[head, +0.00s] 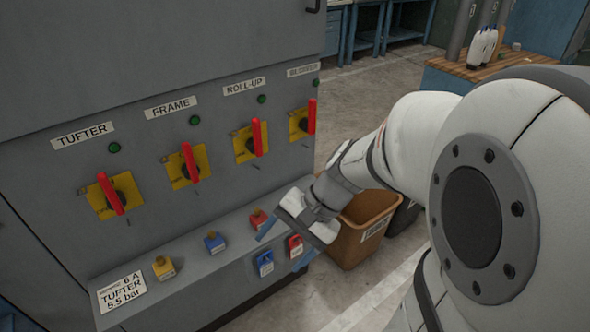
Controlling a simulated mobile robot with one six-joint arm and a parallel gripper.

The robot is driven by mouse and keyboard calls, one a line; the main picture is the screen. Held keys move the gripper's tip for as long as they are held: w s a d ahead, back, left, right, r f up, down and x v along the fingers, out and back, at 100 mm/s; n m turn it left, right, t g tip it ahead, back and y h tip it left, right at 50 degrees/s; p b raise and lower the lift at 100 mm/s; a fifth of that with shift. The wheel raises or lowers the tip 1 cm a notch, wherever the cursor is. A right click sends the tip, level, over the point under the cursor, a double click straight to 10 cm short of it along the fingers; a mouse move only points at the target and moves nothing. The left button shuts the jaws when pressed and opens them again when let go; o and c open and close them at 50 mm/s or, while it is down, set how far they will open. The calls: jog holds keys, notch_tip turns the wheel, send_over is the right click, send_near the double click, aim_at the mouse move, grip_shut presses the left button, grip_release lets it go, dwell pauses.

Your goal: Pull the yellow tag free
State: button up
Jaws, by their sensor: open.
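A small yellow piece (163,267) with a pale label stands on the cabinet's ledge at the lower left, just behind the white card reading "6 A TUFTER 5.5 bar". It looks like a padlock; I cannot tell whether it is the yellow tag. No other separate yellow tag is clear to me. My gripper (286,245) is at the right end of the ledge, far right of the yellow piece. Its blue fingers are apart, with nothing visibly held. The hand is close to a red lock (258,218) and a red tag (295,246), partly covering that area.
A blue lock (214,242) stands on the ledge and a blue tag (265,263) hangs on its front. Red-handled switches on yellow plates line the grey cabinet (150,60). An orange-brown bin (352,245) stands right of the ledge, behind my arm. A wooden-topped bench (450,68) is behind.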

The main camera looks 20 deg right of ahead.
jog(key=w+d+f+m+t+y+b, duration=0.35)
jog(key=w+f+m+b, duration=0.3)
jog(key=f, duration=0.25)
jog(key=w+d+f+m+t+y+b, duration=0.2)
jog(key=w+d+f+m+t+b, duration=0.15)
jog(key=w+f+m+b, duration=0.35)
jog(key=w+d+f+m+t+h+b, duration=0.3)
jog(key=d+f+m+t+h+b, duration=0.5)
jog(key=d+f, duration=0.8)
jog(key=w+a+m+t+y+b, duration=0.1)
jog(key=w+a+m+b, duration=0.1)
jog(key=w, duration=0.5)
jog(key=shift+w+a+t+y+b, duration=0.2)
jog(key=shift+a+t+y+b, duration=0.2)
jog(key=shift+b, duration=0.2)
jog(key=shift+r, duration=0.1)
jog(key=shift+c, duration=0.3)
jog(key=shift+r, duration=0.1)
jog(key=c, duration=1)
